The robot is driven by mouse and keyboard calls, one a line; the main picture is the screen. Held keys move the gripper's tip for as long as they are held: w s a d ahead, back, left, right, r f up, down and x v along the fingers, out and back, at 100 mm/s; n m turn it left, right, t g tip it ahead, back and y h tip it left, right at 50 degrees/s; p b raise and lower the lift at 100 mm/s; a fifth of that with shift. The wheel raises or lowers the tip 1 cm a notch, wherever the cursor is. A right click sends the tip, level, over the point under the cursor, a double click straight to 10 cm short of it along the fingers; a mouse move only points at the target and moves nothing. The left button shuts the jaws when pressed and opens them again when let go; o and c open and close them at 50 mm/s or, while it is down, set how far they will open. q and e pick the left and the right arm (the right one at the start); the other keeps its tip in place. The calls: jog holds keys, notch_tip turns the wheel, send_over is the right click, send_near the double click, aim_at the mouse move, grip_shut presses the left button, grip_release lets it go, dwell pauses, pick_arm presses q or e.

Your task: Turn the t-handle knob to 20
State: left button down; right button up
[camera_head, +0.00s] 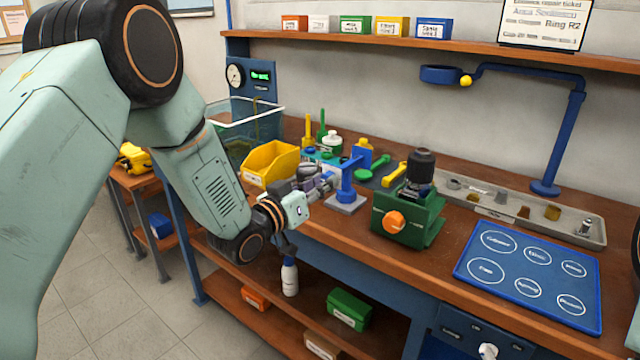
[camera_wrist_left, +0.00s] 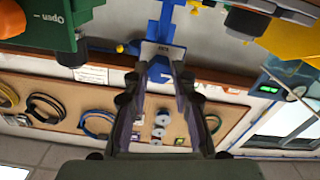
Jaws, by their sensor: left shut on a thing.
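My left gripper (camera_head: 322,182) is at the front of the bench, at a blue fixture (camera_head: 348,192) on a pale base plate. A round gauge (camera_head: 235,75) and a green-lit display (camera_head: 261,76) are on the blue panel at the back left, too small to read. My right gripper is not in view.
A green unit (camera_head: 412,214) with an orange knob (camera_head: 394,222) and a black top stands right of the blue fixture. A yellow bin (camera_head: 268,163) is to the left. A blue mat (camera_head: 527,272) and grey tray (camera_head: 480,205) lie to the right.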

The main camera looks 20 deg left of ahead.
pick_arm(q)
jog(key=shift+m+b, duration=0.3)
jog(key=shift+m, duration=8.3)
jog(key=c, duration=1.1)
grip_release()
jog(key=shift+s, duration=0.1)
jog(key=v, duration=1.2)
